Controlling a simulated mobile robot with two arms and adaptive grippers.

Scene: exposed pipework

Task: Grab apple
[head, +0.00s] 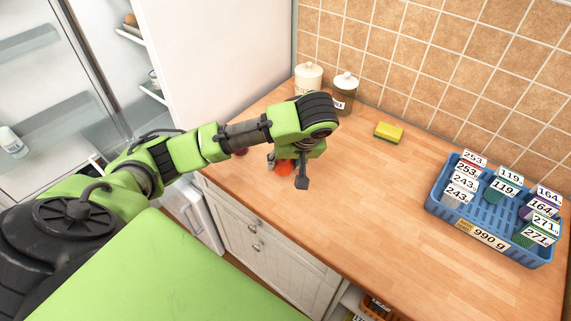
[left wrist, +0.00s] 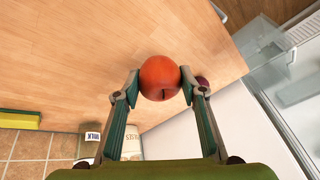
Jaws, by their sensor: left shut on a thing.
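A red-orange apple (left wrist: 160,78) is between the two fingertips of my left gripper (left wrist: 161,88) in the left wrist view. Both finger pads touch its sides, so the gripper is shut on it. In the head view the apple (head: 284,168) shows only in part, behind the fingers of my left gripper (head: 287,172), over the counter near its front left edge. I cannot tell whether it touches the wood. My right gripper is not in view.
A dark purple round thing (head: 241,151) lies left of the apple. Two jars (head: 345,92) and a yellow-green sponge (head: 388,132) stand by the tiled wall. A blue crate (head: 436,199) with labelled boxes is at the right. The middle of the wooden counter (head: 365,205) is clear.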

